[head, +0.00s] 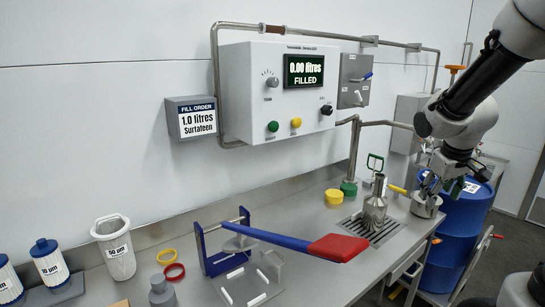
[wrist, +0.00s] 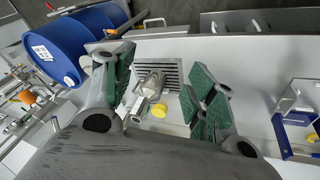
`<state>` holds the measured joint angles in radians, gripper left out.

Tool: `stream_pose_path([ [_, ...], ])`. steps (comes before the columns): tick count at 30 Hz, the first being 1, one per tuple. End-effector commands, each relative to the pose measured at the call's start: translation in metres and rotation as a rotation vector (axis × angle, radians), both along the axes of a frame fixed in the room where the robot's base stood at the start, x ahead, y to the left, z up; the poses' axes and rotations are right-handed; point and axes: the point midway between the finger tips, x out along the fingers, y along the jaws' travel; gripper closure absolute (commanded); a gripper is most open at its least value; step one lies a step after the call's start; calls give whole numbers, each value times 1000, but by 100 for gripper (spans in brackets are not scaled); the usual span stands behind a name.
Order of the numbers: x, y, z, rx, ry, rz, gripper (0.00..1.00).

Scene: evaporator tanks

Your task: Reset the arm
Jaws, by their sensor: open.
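My gripper (head: 447,184) hangs at the right end of the counter in the head view, in front of the blue drum. In the wrist view my gripper (wrist: 163,88) is open, its two green-padded fingers wide apart with nothing held between them. Beyond the gap stands a steel canister (wrist: 152,84). The canister (head: 375,208) is on the drain grate in the head view, left of my gripper. A metal pot (head: 425,206) with a yellow handle shows just below my gripper; whether they touch I cannot tell.
The blue drum (head: 463,220) stands right of the counter. A blue frame with a red-handled lever (head: 338,247) is at front centre. Filter cartridges (head: 48,262), a white mesh basket (head: 115,247) and coloured rings (head: 174,271) are at left. A control panel (head: 285,92) hangs on the wall.

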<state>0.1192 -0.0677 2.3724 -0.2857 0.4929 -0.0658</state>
Motion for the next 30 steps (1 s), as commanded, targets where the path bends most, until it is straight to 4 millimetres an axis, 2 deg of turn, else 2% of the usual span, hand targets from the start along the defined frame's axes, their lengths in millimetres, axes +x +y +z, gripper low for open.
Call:
stream_pose_path([
  [1,-38,9,10,33,43,-61,44],
  [3,-93,25,18,91,112,-141,44],
  [4,-113,32,22,115,133,-164,44],
  [6,-153,49,30,166,159,-197,44],
  [9,-186,66,40,218,126,-196,44],
  [12,-195,73,53,237,44,-173,44],
  [18,-200,77,71,240,-46,-140,44],
  [30,-199,77,72,238,-49,-133,44],
])
